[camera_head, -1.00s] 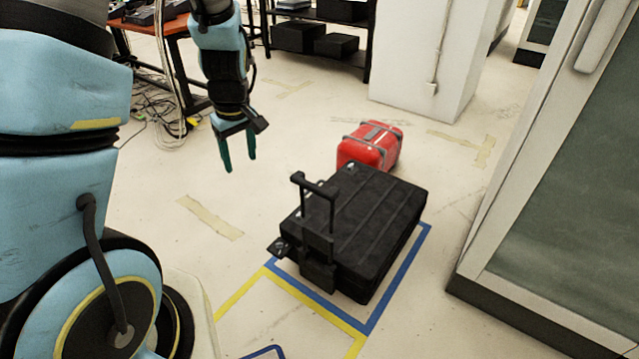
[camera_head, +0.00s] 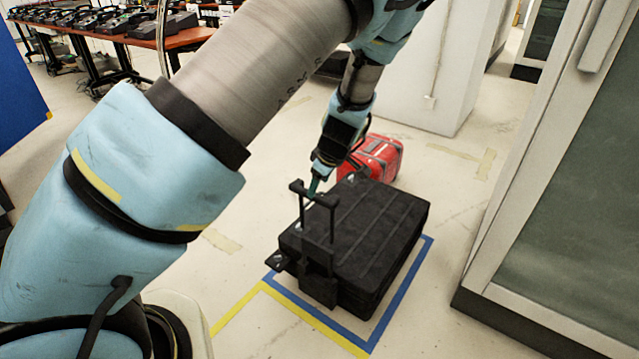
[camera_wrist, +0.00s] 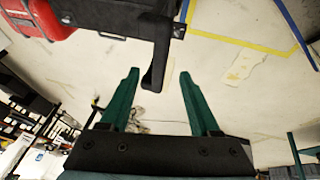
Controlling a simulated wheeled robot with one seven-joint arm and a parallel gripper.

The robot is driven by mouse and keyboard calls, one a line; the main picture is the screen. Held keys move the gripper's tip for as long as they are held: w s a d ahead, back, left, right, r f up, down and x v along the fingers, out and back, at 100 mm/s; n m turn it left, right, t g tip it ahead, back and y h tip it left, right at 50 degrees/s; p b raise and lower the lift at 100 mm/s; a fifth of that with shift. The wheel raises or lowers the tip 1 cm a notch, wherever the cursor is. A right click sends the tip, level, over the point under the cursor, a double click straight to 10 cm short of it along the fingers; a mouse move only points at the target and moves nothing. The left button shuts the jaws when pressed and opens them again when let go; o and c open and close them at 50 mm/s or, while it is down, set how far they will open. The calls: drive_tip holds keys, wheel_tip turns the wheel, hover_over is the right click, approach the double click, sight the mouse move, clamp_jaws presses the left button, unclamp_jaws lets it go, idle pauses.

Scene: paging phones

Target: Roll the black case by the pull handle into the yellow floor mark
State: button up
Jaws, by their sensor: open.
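The black case (camera_head: 375,235) lies flat on the floor inside a blue tape outline (camera_head: 412,262). Its pull handle (camera_head: 303,215) is extended and stands up at the near end. The yellow floor mark (camera_head: 238,305) adjoins the near side of the blue outline; only part of it is in frame. My gripper (camera_head: 314,186) is at the top of the handle, partly hidden by my arm. In the wrist view its green fingers (camera_wrist: 158,76) are open, with the handle bar (camera_wrist: 148,82) between the fingertips. I cannot tell whether either finger touches it. Yellow tape (camera_wrist: 240,44) also shows there.
A red case (camera_head: 378,158) stands just behind the black case. A tall cabinet (camera_head: 560,210) stands to the right, and a white pillar (camera_head: 440,80) behind. Tables with phones (camera_head: 120,30) are at the back left. The floor left of the case looks clear.

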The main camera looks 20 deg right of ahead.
drive_tip(key=x, duration=1)
drive_tip(key=shift+w+f, duration=0.2)
drive_tip(key=shift+f, duration=0.15)
clamp_jaws()
idle(0.4)
